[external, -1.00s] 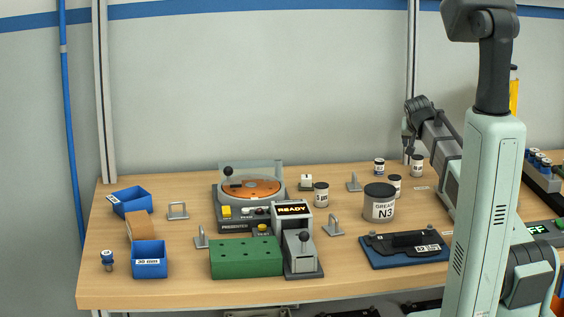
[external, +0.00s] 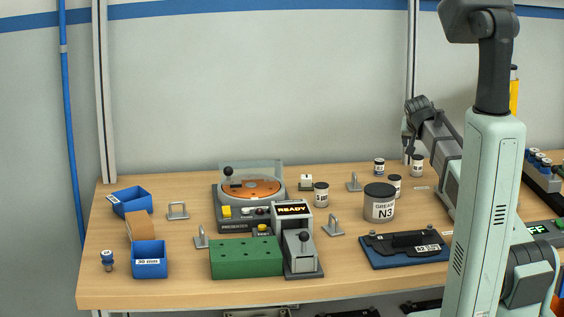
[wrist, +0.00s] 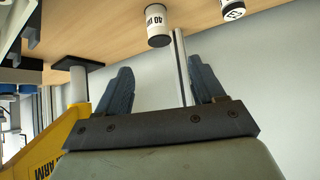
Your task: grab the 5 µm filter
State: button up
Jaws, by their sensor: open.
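I cannot read a 5 µm marking on anything. Small labelled cylinders that could be filters stand at the back right: one (external: 379,167) with a dark top, another (external: 417,164) beside my gripper, and a third (external: 395,184) behind the grease tub. My gripper (external: 407,143) hangs above the bench's back right, empty. In the wrist view my gripper (wrist: 162,82) has its two fingers wide apart with nothing between them. Beyond them are a white cylinder with a label that seems to start with 40 (wrist: 158,27) and another labelled cylinder (wrist: 232,9).
A grease tub marked N3 (external: 379,206) stands in front of the small cylinders. A presenter (external: 250,190) showing READY, a green block (external: 246,258) and blue bins (external: 150,265) fill the left. A rack of blue-capped items (external: 541,176) is far right.

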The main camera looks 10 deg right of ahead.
jog(key=w+a+r+n+y, duration=0.1)
jog(key=a+r+n+y, duration=0.1)
jog(key=a, duration=0.9)
jog(key=w+a+r+n+y, duration=0.1)
jog(key=a+r, duration=0.2)
jog(key=a, duration=0.9)
jog(key=n+g, duration=0.8)
jog(key=n, duration=1.1)
send_near(322, 185)
jog(key=f, duration=1.2)
jog(key=shift+w+d+f, duration=0.1)
jog(key=shift+w+f, duration=0.15)
jog(key=shift+f, duration=0.05)
jog(key=shift+c, duration=0.2)
